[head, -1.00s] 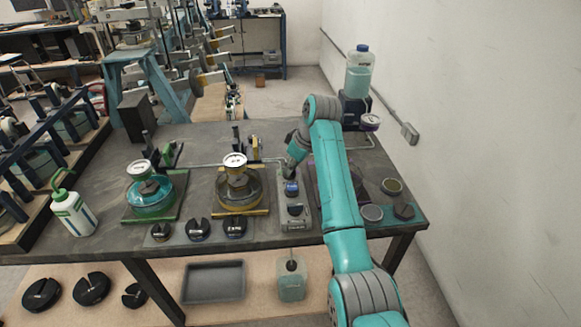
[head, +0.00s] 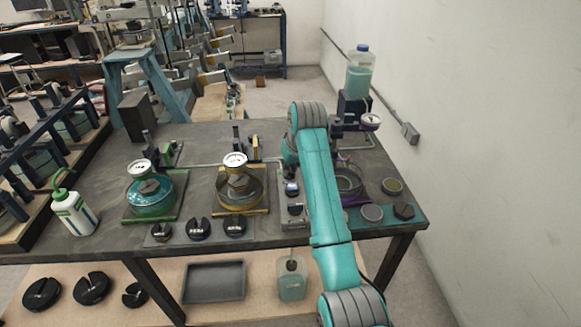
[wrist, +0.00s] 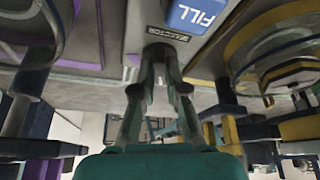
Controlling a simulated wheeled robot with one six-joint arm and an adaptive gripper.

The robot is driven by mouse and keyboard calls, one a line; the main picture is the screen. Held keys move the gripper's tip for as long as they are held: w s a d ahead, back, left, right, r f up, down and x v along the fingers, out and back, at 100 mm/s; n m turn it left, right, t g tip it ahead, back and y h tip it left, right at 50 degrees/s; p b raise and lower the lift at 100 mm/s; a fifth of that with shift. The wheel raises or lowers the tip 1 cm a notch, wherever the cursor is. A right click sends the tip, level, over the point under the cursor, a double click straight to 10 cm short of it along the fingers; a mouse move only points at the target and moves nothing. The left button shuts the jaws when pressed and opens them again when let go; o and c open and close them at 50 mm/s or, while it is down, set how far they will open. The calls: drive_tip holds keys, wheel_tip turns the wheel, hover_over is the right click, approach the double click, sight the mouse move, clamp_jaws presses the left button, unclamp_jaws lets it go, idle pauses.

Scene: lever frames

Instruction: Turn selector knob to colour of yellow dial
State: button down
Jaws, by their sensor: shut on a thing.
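The selector knob (wrist: 158,50) is a small dark knob beside a "SELECTOR" label on the grey control panel (head: 292,222). My gripper (wrist: 160,62) is shut on it in the wrist view; the fingers hide most of the knob, and I cannot read its pointing direction. In the head view my arm hides the knob and fingertips. The yellow station's white-faced dial (head: 235,160) stands above a glass vessel on a yellow base (head: 262,209), left of the panel. I cannot read its needle.
A blue FILL button (wrist: 197,14) is close to the knob. A green-based station with a dial (head: 140,166) stands farther left, and a purple-rimmed dial (head: 371,120) is at right. Black slotted weights (head: 198,229) lie along the front. A wall borders the right.

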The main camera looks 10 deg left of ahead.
drive_tip(key=shift+a+m+t+h, duration=0.1)
drive_tip(key=shift+m+t+h, duration=0.4)
drive_tip(key=shift+m, duration=1.5)
drive_tip(key=c, duration=1.2)
unclamp_jaws()
drive_tip(key=v, duration=1.2)
drive_tip(key=shift+a, duration=0.15)
